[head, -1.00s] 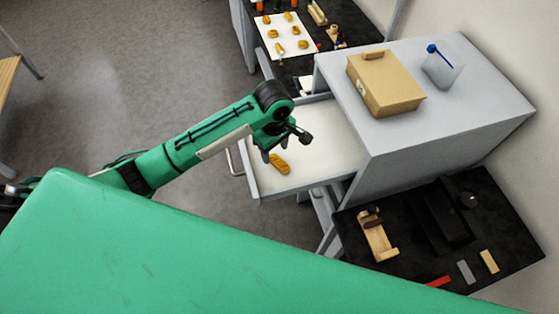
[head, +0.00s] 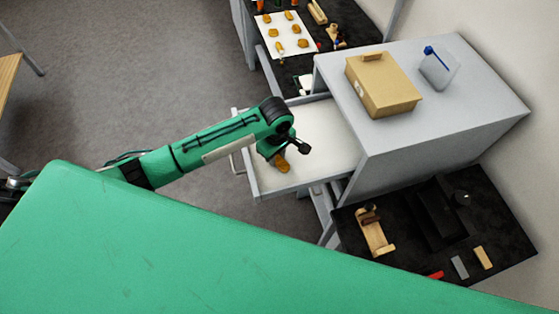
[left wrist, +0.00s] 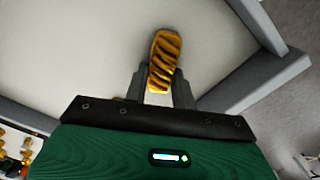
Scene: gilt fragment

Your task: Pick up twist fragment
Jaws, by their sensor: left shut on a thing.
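The twist fragment (left wrist: 164,60) is a golden-orange, elongated piece with slanting ridges. In the left wrist view it sits between the two grey fingers of my left gripper (left wrist: 160,84), which is shut on it. In the head view the fragment (head: 281,165) shows at the tip of my left gripper (head: 277,158), over the pale floor of the open drawer (head: 325,155). I cannot tell whether the fragment still touches the drawer floor. My right gripper is not in view.
The drawer's grey walls surround the gripper, and its grey cabinet (head: 440,120) stands to the right. A cardboard box (head: 385,88) and a clear container (head: 438,68) with a blue item stand on top. Several golden pieces lie on a white sheet (head: 272,37) at the back.

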